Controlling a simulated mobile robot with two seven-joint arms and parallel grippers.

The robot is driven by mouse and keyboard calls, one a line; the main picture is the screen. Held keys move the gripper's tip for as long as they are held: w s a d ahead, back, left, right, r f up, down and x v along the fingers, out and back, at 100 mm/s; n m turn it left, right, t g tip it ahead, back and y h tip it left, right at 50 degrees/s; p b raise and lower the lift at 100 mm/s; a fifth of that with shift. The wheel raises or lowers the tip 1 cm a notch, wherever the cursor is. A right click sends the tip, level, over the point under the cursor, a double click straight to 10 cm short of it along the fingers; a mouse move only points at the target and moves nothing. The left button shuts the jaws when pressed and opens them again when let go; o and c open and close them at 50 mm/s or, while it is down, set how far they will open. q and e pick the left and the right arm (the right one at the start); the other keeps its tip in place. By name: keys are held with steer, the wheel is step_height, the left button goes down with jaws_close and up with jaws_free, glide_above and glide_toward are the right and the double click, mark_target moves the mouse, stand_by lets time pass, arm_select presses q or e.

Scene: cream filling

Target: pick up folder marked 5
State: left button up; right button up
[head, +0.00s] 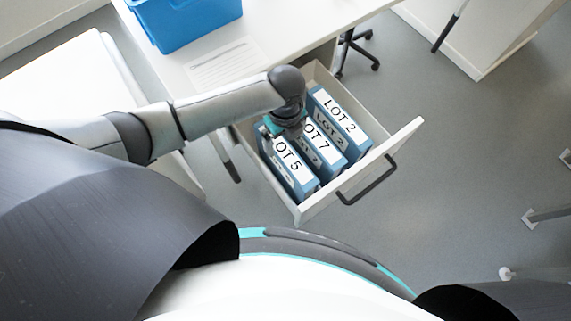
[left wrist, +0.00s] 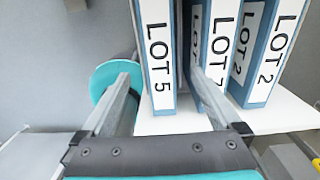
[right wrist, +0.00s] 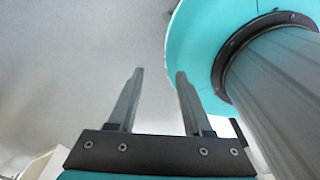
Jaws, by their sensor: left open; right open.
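The folder marked LOT 5 (head: 285,168) is blue with a white label and stands leftmost in the open drawer. In the left wrist view, the LOT 5 folder (left wrist: 157,50) shows its spine between my two fingers. My left gripper (left wrist: 160,78) is open, with one finger to each side of that spine in the picture; I cannot tell whether they touch it. In the head view, my left wrist hides the folder's upper end and most of the gripper. My right gripper (right wrist: 159,73) is open and empty, away from the folders.
The folders LOT 7 (head: 326,145) and LOT 2 (head: 345,118) stand to the right in the same drawer (head: 400,142). The drawer has a dark handle (head: 367,180). A blue bin (head: 190,22) and a printed sheet (head: 222,64) are on the desk (head: 290,32).

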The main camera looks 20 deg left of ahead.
mark_target(285, 152)
arm_select(q)
step_height(285, 152, down, 6)
steer(key=shift+r+b, duration=0.1)
steer(key=shift+b, duration=0.85)
step_height(285, 152, down, 4)
steer(key=shift+f+b, duration=0.25)
steer(key=shift+b, duration=0.85)
steer(key=shift+f, duration=0.25)
steer(key=c, duration=1.2)
jaws_close()
arm_select(e)
steer(key=shift+w+d+f, duration=0.2)
steer(key=shift+w+f, duration=0.05)
steer(key=shift+f, duration=0.55)
steer(key=shift+w+d+f, duration=0.2)
steer(key=shift+d+f, duration=0.05)
steer(key=shift+f, duration=0.5)
steer(key=shift+w+d+f, duration=0.2)
steer(key=shift+w+f, duration=0.05)
steer(key=shift+f, duration=0.55)
